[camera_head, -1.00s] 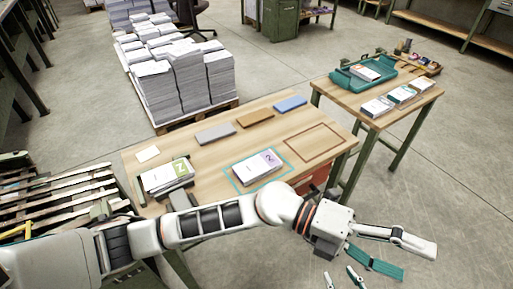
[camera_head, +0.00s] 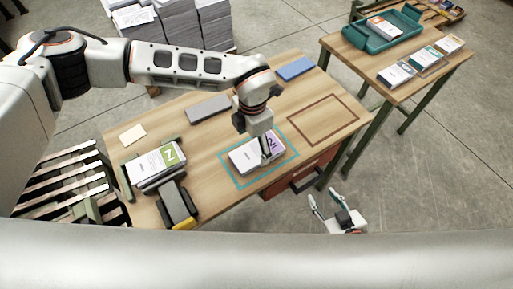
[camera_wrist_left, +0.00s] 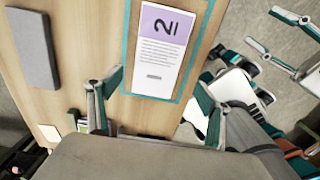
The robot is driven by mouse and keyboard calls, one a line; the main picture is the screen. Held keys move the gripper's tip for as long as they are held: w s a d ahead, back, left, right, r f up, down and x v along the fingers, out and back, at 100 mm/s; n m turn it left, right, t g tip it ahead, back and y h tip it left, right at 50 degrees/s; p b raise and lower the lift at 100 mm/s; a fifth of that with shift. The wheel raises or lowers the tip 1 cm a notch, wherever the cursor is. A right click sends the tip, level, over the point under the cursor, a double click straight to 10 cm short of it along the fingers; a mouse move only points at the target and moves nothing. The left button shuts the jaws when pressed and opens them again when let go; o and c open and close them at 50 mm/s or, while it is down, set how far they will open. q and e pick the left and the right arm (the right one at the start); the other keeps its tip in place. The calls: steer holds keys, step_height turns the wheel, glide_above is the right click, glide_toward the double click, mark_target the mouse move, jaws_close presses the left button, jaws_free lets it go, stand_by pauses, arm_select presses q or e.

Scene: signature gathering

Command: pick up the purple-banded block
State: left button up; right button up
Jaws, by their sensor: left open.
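The purple-banded block (camera_head: 243,157) is a white block with a purple "2" band, lying inside a teal outline on the wooden table. The left wrist view shows it (camera_wrist_left: 163,52) just beyond the fingertips, its band at the far end. My left gripper (camera_head: 264,152) is over the block in the head view and hides part of it. In the left wrist view my left gripper (camera_wrist_left: 160,82) is open, its fingers apart and nothing between them. My right gripper (camera_head: 323,194) is open and empty, low beside the table's front right edge.
A green-banded block (camera_head: 155,163) sits in a holder at the table's left. A grey block (camera_head: 208,109) and a blue block (camera_head: 295,69) lie behind. A brown outline (camera_head: 322,119) at right is empty. A side table bears a teal tray (camera_head: 358,45) and several banded blocks.

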mark_target(252, 153)
arm_select(q)
steer(key=shift+f, duration=0.85)
steer(key=f, duration=0.2)
steer(key=f+p, duration=0.1)
steer(key=shift+w+a+f, duration=0.2)
steer(key=shift+w, duration=0.05)
steer(key=shift+f, duration=0.45)
steer(key=c, duration=1.2)
steer(key=shift+w, duration=0.1)
steer(key=shift+c, duration=0.9)
